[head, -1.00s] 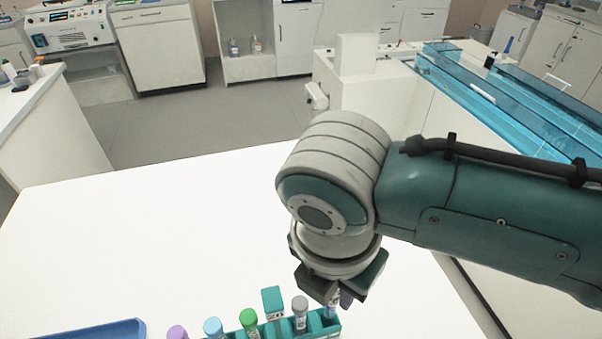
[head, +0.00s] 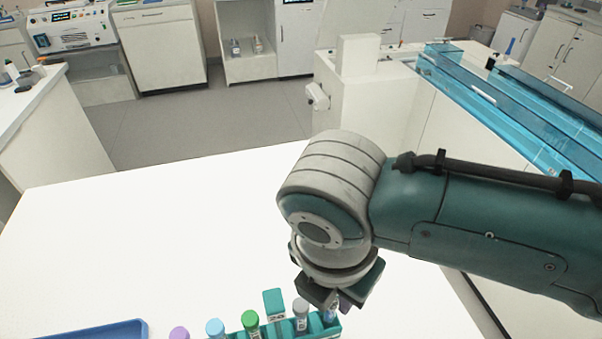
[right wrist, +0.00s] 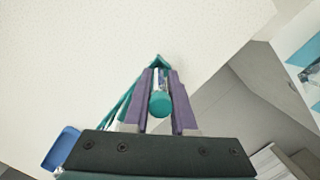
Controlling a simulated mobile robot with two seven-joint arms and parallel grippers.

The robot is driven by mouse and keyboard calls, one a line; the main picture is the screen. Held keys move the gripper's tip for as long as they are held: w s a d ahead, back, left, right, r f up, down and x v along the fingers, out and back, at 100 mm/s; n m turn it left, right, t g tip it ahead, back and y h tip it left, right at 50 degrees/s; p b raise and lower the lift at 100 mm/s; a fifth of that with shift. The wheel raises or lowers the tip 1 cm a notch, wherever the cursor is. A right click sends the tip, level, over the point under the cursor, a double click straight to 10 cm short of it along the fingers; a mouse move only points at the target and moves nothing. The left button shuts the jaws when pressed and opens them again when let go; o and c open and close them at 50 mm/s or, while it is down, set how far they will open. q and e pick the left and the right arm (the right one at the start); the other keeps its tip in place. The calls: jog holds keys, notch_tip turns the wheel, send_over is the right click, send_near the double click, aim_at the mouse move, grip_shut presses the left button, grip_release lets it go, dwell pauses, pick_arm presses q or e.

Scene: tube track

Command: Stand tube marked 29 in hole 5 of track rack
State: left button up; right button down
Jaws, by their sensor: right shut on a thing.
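My right gripper (head: 338,298) is shut on a tube (head: 330,314) at the right end of a teal rack (head: 290,330). In the right wrist view the tube's teal cap (right wrist: 160,104) sits between the two purple fingers (right wrist: 161,100). The held tube looks upright; its lower end is at the rack's end place, but how deep it sits is hidden. Its marking cannot be read. Tubes with grey (head: 301,308), green (head: 250,319), light blue (head: 215,327) and purple (head: 179,333) caps stand in a row to the left. My left gripper is out of view.
A teal upright tag (head: 274,303) with an unclear number rises behind the row. A blue tray (head: 100,331) lies at the lower left of the white table (head: 150,240). The table behind the rack is clear.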

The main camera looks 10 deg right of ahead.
jog(key=shift+f, duration=0.25)
jog(key=shift+f+b, duration=0.35)
jog(key=shift+f, duration=0.05)
dwell(0.3)
jog(key=shift+f, duration=0.2)
jog(key=shift+f+b, duration=0.45)
jog(key=c, duration=0.7)
grip_release()
jog(key=shift+o, duration=0.2)
